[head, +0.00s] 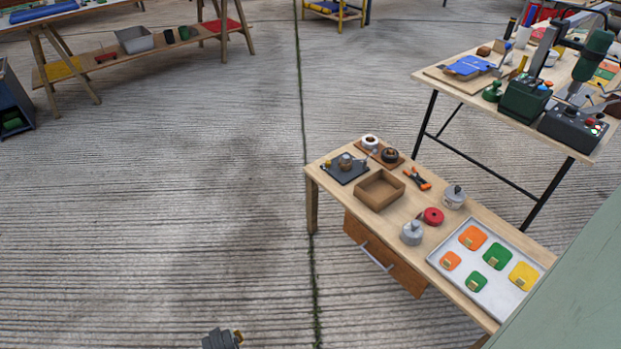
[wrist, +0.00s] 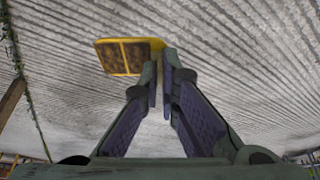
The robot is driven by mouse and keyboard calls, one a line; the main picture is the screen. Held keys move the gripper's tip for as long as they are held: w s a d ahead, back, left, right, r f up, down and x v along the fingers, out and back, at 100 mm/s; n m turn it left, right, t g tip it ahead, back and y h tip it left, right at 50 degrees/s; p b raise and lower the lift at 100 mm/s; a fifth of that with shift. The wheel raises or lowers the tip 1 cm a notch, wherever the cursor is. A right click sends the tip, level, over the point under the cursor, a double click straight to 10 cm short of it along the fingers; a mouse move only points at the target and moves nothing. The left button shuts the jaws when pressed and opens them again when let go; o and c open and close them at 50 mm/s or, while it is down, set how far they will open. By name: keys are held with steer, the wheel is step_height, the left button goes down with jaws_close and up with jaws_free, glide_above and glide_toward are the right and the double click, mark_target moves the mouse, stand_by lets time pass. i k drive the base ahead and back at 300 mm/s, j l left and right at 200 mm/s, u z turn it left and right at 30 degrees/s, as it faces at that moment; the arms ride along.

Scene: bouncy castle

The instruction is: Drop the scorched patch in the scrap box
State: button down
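The scorched patch (wrist: 158,44) is a yellow piece with a dark brown, mottled area, seen in the wrist view. My gripper (wrist: 160,78) is shut on one edge of it, and most of the patch sticks out to the left of the fingertips. A brown open box (head: 379,203), which looks like the scrap box, sits on the low wooden table, well up and right of my gripper. It looks empty.
The low table (head: 400,222) also bears a white tray (head: 446,268) of coloured patches, grey pots, a red roll, orange-handled pliers and a dark plate. A higher table (head: 550,128) with machines stands behind it. The floor (head: 170,200) left of the low table is clear.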

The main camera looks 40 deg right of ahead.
mark_target(378, 191)
steer(key=z, duration=1.35)
